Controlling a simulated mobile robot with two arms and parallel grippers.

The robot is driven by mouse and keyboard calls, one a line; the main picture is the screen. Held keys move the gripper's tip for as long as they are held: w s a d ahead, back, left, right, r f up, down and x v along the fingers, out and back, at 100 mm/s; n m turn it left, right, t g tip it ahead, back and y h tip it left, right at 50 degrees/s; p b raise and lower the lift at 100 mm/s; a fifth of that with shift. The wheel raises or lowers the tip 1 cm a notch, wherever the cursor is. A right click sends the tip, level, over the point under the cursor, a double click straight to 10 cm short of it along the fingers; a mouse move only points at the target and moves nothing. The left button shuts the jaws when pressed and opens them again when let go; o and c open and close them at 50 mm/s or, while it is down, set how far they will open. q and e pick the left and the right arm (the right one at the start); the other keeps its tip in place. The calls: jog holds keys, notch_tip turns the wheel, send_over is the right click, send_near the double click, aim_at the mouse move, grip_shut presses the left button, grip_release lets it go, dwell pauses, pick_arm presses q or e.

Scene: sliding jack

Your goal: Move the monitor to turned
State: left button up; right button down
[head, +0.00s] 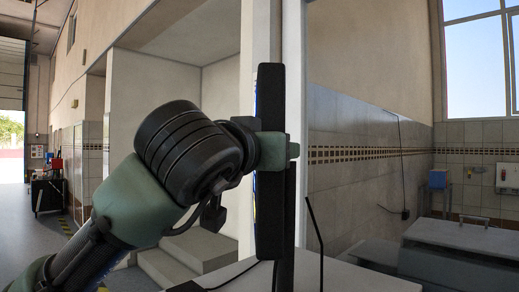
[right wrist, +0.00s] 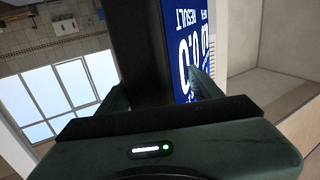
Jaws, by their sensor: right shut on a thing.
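The monitor (head: 270,97) is a tall, thin black panel seen almost edge-on in the head view, on a dark post. Only a sliver of its blue screen shows on its left side. In the right wrist view its dark edge (right wrist: 142,45) runs between the fingers, and the blue screen with white "RESULT" and digits (right wrist: 188,45) faces right. My right gripper (head: 276,151) is shut on the monitor's edge, about mid-height; its fingers also show in the right wrist view (right wrist: 160,92), one on each side. My left gripper is not in view.
A pale surface (head: 345,278) lies below the monitor, with a thin black rod (head: 315,240) to its right. A grey metal box (head: 460,245) stands at the right. Steps (head: 190,250) and a recess lie behind my arm. Open floor shows at far left.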

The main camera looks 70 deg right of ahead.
jog(key=shift+s+d+r+g, duration=0.1)
jog(key=shift+s+r+g, duration=0.15)
jog(key=shift+s, duration=0.2)
jog(key=c, duration=0.8)
grip_release()
jog(key=shift+s+d+f+m, duration=0.1)
jog(key=shift+s+d+m, duration=0.25)
jog(key=shift+s, duration=0.4)
jog(key=s+a, duration=0.1)
jog(key=a, duration=0.1)
jog(key=s+a, duration=0.1)
jog(key=a, duration=0.2)
jog(key=s+a, duration=0.2)
jog(key=shift+a+f+b, duration=0.1)
jog(key=shift+a+b, duration=0.1)
jog(key=shift+b, duration=0.1)
